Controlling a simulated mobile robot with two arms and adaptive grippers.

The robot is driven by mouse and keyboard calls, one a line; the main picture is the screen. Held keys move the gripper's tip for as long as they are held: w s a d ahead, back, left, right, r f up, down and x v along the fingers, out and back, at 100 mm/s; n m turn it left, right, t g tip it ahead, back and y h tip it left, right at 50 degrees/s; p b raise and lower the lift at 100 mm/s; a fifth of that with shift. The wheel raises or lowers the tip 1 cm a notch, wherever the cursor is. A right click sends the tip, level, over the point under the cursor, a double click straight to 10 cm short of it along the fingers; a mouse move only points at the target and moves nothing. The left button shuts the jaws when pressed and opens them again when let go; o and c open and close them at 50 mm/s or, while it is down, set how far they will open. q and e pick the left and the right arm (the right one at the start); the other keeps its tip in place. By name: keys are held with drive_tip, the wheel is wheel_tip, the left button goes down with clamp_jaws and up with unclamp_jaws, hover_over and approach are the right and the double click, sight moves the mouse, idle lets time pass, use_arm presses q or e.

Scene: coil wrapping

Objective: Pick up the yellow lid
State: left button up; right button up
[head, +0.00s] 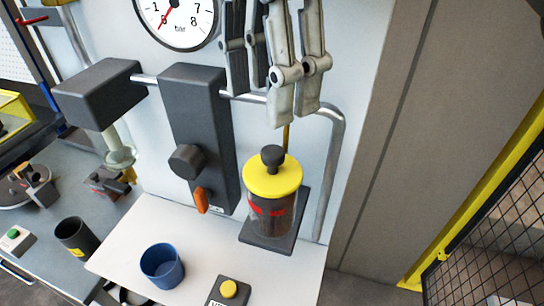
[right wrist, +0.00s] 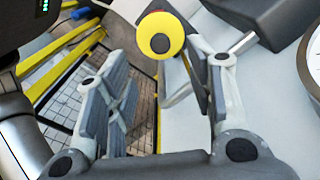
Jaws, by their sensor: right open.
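The yellow lid (head: 258,183) is a round disc with a black knob (head: 272,155) on top. It sits on a see-through canister (head: 271,215) with red markings and dark contents, upright on a dark plate. My right gripper (head: 272,98) hangs above the lid in the head view, open and apart from it. In the right wrist view the lid (right wrist: 160,22) shows beyond the open fingers of the right gripper (right wrist: 157,72), with nothing between them. My left gripper is not in view.
A bent metal pipe (head: 333,150) runs close behind and right of the canister. A dark block (head: 200,120) with an orange handle (head: 201,200) stands left of it. A blue cup (head: 162,266) and a yellow button (head: 229,288) are on the white surface in front.

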sight(272, 151)
drive_tip(key=f, duration=0.3)
drive_tip(key=shift+s+d+f, duration=0.1)
drive_tip(key=shift+s+f, duration=0.15)
drive_tip(key=shift+s, duration=0.1)
drive_tip(key=shift+w+f, duration=0.15)
drive_tip(key=shift+f, duration=0.05)
drive_tip(key=shift+w+f, duration=0.15)
drive_tip(key=shift+f, duration=0.15)
wheel_tip(272, 151, down, 4)
drive_tip(key=shift+w+d+f+p, duration=0.1)
drive_tip(key=shift+p, duration=0.85)
drive_tip(key=shift+f, duration=0.2)
drive_tip(key=shift+c, duration=0.9)
drive_tip(key=c, duration=0.5)
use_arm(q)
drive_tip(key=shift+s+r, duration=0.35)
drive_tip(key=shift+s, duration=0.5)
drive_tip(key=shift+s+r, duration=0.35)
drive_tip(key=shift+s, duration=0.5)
use_arm(e)
clamp_jaws()
